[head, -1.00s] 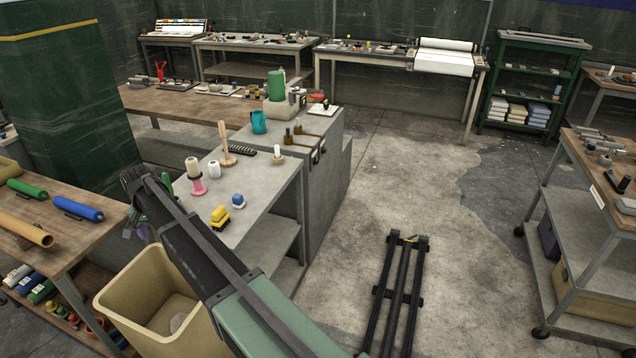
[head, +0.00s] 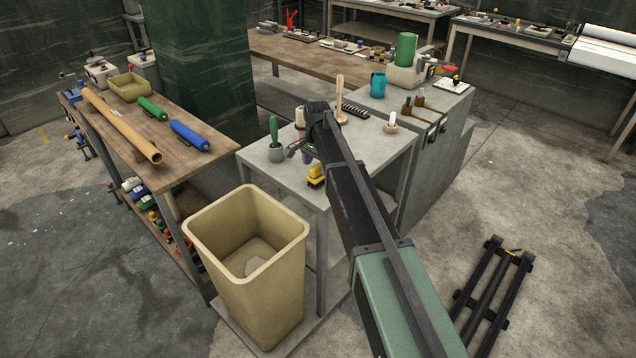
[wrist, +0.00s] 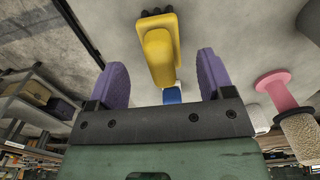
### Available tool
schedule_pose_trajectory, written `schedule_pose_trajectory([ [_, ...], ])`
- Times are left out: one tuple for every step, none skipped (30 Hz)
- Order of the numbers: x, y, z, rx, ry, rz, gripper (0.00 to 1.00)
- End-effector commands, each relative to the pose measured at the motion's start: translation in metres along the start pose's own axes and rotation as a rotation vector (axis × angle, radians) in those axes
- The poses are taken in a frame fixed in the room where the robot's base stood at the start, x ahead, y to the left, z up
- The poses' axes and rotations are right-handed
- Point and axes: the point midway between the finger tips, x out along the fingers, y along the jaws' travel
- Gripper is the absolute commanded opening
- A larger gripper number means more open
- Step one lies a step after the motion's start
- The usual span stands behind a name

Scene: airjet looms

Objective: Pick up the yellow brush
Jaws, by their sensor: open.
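The yellow brush (head: 316,175) sits on the grey metal table (head: 340,161), near its front edge, in the head view. In the wrist view the yellow brush (wrist: 160,50) lies ahead between the two fingers, with dark bristles at its far end. My gripper (head: 306,157) is over the table just behind the brush, with its purple fingers partly hidden by my arm. In the wrist view my gripper (wrist: 162,72) is open, with a finger on each side of the brush and visible gaps; nothing is held.
A blue object (wrist: 172,95) shows near the brush, and a pink spool (wrist: 278,90) stands to the right. A tan bin (head: 245,270) stands before the table. A wooden holder (head: 340,105) stands behind.

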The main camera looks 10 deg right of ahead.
Motion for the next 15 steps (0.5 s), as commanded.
schedule_pose_trajectory([
  [0.007,0.000,0.000,0.000,0.000,0.000,0.74],
  [0.012,-0.001,-0.001,0.000,0.000,0.000,0.74],
  [0.021,-0.001,-0.001,0.000,0.000,0.000,0.74],
  [0.028,-0.001,-0.001,0.000,0.000,0.000,0.74],
  [0.034,-0.002,-0.002,0.000,0.000,0.000,0.74],
  [0.043,-0.002,-0.002,0.000,0.000,0.000,0.74],
  [0.048,-0.002,-0.002,0.000,0.000,0.000,0.74],
  [0.052,-0.001,-0.002,0.000,0.000,0.000,0.74],
  [0.054,-0.001,-0.002,0.000,0.000,0.000,0.74],
  [0.054,-0.001,-0.002,0.000,0.000,0.000,0.74],
  [0.053,-0.001,-0.001,0.000,0.000,0.000,0.74],
  [0.051,-0.001,-0.002,0.000,0.000,0.000,0.74],
  [0.050,-0.001,-0.001,0.000,0.000,0.000,0.74],
  [0.049,-0.001,-0.001,0.000,0.000,0.000,0.74],
  [0.049,-0.001,-0.001,0.000,0.000,0.000,0.74],
])
